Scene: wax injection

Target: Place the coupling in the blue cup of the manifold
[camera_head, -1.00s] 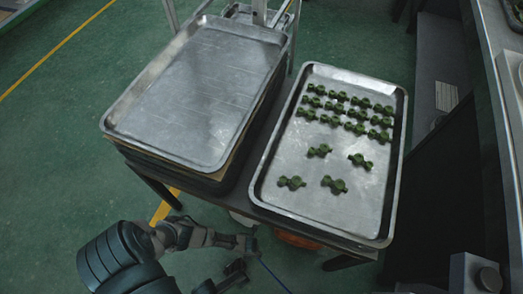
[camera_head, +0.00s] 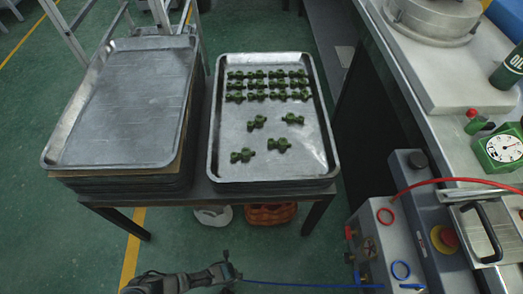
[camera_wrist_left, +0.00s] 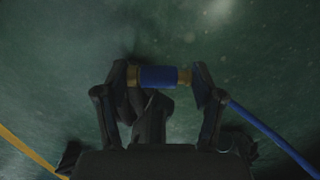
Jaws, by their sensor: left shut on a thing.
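My left gripper (camera_head: 228,271) is low in the head view, over the green floor in front of the tray table. In the left wrist view its fingers (camera_wrist_left: 160,78) are shut on the coupling (camera_wrist_left: 158,76), a blue sleeve with brass-coloured ends lying crosswise between them. A blue hose (camera_head: 300,285) runs right from the gripper toward a grey box. My right gripper is not in view.
An empty metal tray (camera_head: 75,108) and a tray of green parts (camera_head: 327,150) stand on the table ahead. Open floor lies between gripper and box.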

